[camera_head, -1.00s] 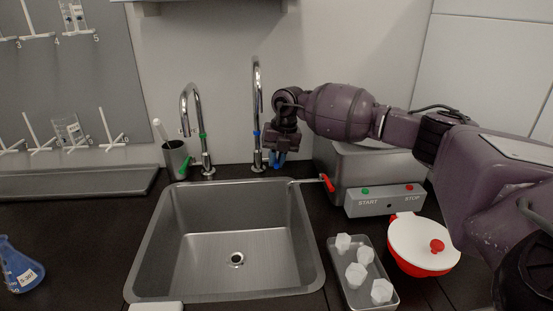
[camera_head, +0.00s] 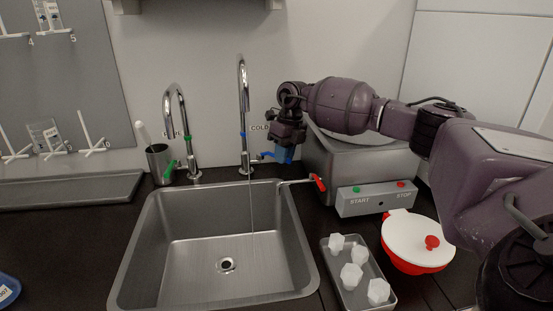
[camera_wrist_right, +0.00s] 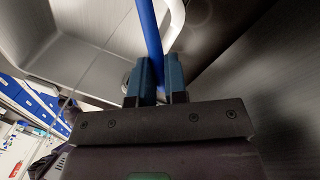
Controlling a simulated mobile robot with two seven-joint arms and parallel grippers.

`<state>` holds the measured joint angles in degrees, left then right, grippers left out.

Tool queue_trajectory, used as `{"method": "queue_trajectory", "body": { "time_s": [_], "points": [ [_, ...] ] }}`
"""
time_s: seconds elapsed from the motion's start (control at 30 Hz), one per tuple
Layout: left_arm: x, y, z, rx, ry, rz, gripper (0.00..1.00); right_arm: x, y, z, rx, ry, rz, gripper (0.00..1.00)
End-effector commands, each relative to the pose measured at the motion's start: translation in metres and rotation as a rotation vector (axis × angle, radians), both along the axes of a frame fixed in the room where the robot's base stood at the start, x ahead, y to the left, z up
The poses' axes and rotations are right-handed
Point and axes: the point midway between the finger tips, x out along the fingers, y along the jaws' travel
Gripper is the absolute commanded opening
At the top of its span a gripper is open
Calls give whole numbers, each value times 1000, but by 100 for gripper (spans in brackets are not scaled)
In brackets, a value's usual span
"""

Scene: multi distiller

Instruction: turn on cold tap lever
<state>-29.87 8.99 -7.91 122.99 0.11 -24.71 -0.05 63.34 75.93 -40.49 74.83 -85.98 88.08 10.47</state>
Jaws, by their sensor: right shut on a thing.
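The cold tap (camera_head: 244,110) is the tall chrome one behind the sink with a blue ring; a "COLD" label is on the wall beside it. Its blue lever (camera_head: 267,154) points out to the right. My right gripper (camera_head: 284,154) is at the lever's end, just right of the tap. In the right wrist view the blue lever (camera_wrist_right: 149,35) runs down between my two blue fingers (camera_wrist_right: 157,82), which are shut on it. A thin stream of water (camera_head: 251,205) falls from the cold tap into the sink. My left gripper is out of view.
The steel sink (camera_head: 190,255) lies in front. A second tap (camera_head: 190,150) with a green lever stands left, beside a dark cup (camera_head: 159,165). A grey distiller (camera_head: 362,165) with a red side lever stands right, near a tray (camera_head: 345,294) and a red-white pot (camera_head: 418,240).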

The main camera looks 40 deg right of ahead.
Motion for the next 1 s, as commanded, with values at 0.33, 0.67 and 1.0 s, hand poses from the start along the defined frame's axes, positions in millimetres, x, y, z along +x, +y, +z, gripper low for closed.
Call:
{"method": "queue_trajectory", "body": {
  "time_s": [0.33,0.67,1.0],
  "points": [
    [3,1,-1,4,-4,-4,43,2,-10,0,0,-1,101,0],
    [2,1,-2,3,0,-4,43,2,-11,1,0,-2,110,0],
    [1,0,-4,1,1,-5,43,2,-11,1,0,-1,109,39]
  ]
}}
